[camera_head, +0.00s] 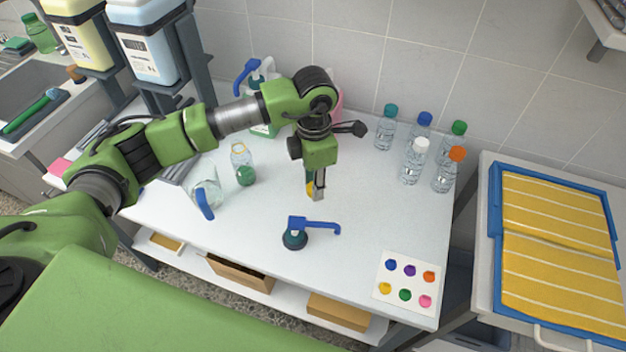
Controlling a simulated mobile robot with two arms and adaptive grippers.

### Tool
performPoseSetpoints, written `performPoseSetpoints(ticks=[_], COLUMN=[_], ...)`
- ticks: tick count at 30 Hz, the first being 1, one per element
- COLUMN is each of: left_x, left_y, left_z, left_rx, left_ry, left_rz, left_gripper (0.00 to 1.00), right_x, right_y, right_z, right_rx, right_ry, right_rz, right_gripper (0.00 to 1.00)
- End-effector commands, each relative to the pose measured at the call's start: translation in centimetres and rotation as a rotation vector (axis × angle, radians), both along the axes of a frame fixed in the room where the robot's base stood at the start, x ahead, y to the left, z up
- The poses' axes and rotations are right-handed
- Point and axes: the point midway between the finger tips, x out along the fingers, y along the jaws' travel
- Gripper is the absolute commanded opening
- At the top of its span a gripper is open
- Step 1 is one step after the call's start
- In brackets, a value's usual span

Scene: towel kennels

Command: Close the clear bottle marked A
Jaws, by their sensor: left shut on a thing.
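My left gripper (317,196) comes down over the middle of the white table, pointing downward. It is shut on a small yellow thing (309,188), mostly hidden by the fingers, perhaps a cap. A clear bottle (241,156) with a yellowish part stands left of the gripper, with a green round thing (245,176) in front of it. A clear jug-like vessel (207,186) with a blue part is further left. Several clear capped bottles (413,163) stand at the back right. I cannot read a letter A on any of them. My right gripper is not in view.
A blue-handled pump top (295,238) lies on the table in front of the gripper. A card with coloured dots (406,284) is at the front right. Yellow striped towels (560,240) lie in a blue tray at right.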

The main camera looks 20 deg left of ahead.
Motion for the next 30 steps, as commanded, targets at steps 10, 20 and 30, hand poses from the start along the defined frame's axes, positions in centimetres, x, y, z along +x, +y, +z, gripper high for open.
performPoseSetpoints(ticks=[10, 20, 30], left_x=[-3.6, -9.1, -13.3], left_y=[1.0, 2.5, 3.8], left_z=[4.8, 8.7, 10.6], left_rx=[-0.014, -0.003, 0.004], left_ry=[-0.025, -0.028, -0.006], left_rz=[-0.756, -1.597, -2.170], left_gripper=[0.19, 0.19, 0.19], right_x=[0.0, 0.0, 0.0], right_y=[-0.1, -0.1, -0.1], right_z=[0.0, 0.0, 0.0], right_rx=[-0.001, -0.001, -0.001], right_ry=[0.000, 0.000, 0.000], right_rz=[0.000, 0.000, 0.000], right_gripper=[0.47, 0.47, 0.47])
